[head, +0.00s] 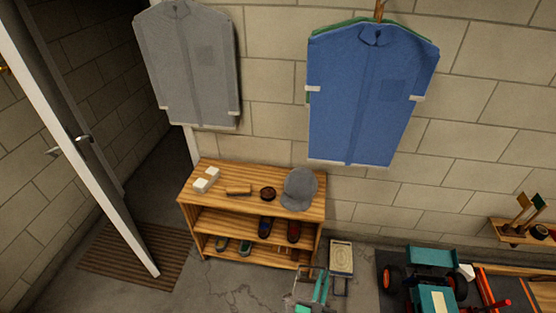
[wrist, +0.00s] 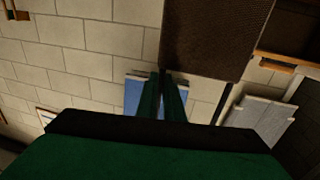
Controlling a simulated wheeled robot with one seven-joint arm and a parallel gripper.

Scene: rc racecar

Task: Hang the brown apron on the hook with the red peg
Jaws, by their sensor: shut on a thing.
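In the wrist view my gripper (wrist: 170,76) has two narrow dark green fingers close together. They meet the lower left corner of a dark brown cloth panel (wrist: 215,40), which looks like the brown apron, and are shut on it. The panel extends towards the top of that picture, and its far part is cut off. The apron and my gripper's fingers cannot be made out in the head view. A brownish peg (head: 379,10) shows above the blue coat at the top edge of the head view. I cannot make out a red peg in either view.
A blue coat (head: 362,105) over a green garment and a grey coat (head: 192,70) hang on the block wall. A wooden shelf (head: 250,212) with shoes and a grey cap stands below. An open door (head: 85,150) is at left. A teal toy-like vehicle (head: 432,285) is lower right.

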